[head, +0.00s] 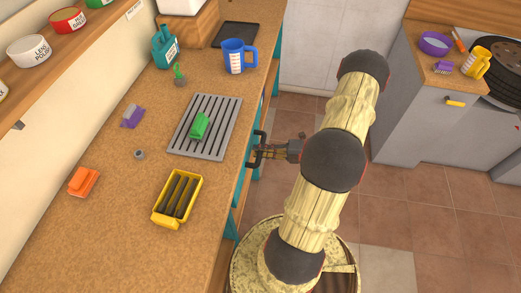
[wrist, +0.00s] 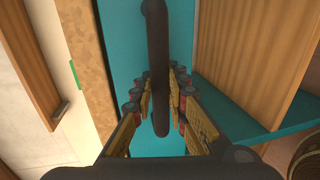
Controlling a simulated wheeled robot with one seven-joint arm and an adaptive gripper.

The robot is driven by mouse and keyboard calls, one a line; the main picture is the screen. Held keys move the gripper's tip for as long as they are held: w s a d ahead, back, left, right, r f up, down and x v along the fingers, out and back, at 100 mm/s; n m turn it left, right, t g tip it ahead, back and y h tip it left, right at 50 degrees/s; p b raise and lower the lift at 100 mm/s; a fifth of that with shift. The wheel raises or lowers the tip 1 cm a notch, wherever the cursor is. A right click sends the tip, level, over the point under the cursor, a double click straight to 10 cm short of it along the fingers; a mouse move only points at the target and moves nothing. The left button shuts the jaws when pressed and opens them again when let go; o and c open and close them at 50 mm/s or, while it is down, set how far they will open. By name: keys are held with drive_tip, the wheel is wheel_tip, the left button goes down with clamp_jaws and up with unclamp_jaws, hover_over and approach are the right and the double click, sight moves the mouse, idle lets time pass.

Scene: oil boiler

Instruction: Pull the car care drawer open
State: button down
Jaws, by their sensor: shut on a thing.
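The drawer has a teal front (wrist: 135,20) with a dark bar handle (wrist: 157,50). In the head view it lies under the counter's right edge, where the handle (head: 256,137) sticks out. My gripper (head: 262,152) is at this handle, reaching in from the right. In the wrist view my gripper (wrist: 160,100) has its fingers on both sides of the bar and is shut on it. The drawer front looks close to the counter edge, with no open gap visible. I see no label on the drawer; much of its front is hidden.
The counter (head: 110,225) holds a grey drain grate (head: 185,150) with a green object, a yellow tray (head: 160,215), an orange block (head: 83,181) and a blue jug (head: 236,55). A grey cabinet (head: 425,125) stands at right. Tiled floor (head: 400,215) lies between.

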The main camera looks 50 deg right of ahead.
idle(0.5)
drive_tip(key=f+p+v, duration=0.2)
drive_tip(key=p+v, duration=0.1)
drive_tip(key=v, duration=1)
drive_tip(key=s+f+p+v, duration=0.1)
drive_tip(key=f+p+v, duration=0.2)
drive_tip(key=v, duration=1)
drive_tip(key=shift+d+f, duration=0.3)
drive_tip(key=shift+f, duration=0.15)
drive_tip(key=c, duration=1.7)
unclamp_jaws()
drive_tip(key=shift+c, duration=0.2)
drive_tip(key=v, duration=1.2)
drive_tip(key=shift+w+d, duration=0.1)
